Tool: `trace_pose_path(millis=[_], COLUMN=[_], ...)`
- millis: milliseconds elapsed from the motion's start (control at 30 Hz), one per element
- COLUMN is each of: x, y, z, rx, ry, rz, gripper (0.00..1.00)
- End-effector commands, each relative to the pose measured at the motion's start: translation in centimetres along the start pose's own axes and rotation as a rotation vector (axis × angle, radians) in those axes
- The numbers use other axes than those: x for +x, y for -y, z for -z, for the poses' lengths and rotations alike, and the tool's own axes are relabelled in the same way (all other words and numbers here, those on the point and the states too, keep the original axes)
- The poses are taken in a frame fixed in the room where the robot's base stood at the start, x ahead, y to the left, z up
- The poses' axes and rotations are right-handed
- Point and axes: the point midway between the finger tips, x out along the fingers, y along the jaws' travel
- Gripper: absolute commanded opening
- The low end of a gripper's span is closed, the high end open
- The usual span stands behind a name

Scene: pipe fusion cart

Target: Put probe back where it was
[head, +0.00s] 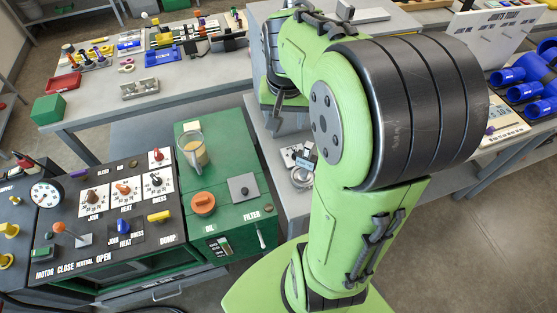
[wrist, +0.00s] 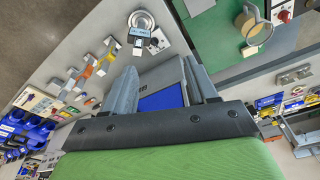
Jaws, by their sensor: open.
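My gripper (wrist: 160,85) is open in the wrist view, its two grey fingers spread apart. No object is visibly clamped between them; a grey and blue surface shows beyond. In the head view my arm hides most of the gripper. A small meter with a display (wrist: 139,36) lies beside a round coil or ring (wrist: 142,20) on the grey bench, away from the fingers. The meter (head: 305,158) and the ring (head: 301,177) also show in the head view, left of my arm. I cannot tell which part is the probe.
A green cabinet (head: 225,237) with a glass mug (head: 194,150) and an orange knob stands left of my arm. A control panel (head: 105,205) with levers is further left. Blue pipe fittings (head: 525,85) lie at the right. Tools crowd the back table (head: 95,105).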

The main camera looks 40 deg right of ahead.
Motion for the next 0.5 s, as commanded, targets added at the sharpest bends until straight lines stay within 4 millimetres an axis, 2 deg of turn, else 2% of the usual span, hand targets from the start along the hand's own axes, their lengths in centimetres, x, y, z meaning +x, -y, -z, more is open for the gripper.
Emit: trace_pose_path(millis=[33,200,333,400,500], x=[-1.9,-5.9,-7.0,-7.2,-7.2], y=[0.9,2.2,2.1,1.9,1.7], z=[-2.1,-9.1,-13.8,-15.4,-16.6], rx=[-0.082,-0.345,-0.520,-0.584,-0.633], ry=[-0.045,-0.168,-0.247,-0.274,-0.296], rz=[0.017,0.094,0.164,0.194,0.217], gripper=[0.57,0.57,0.57,0.57,0.57])
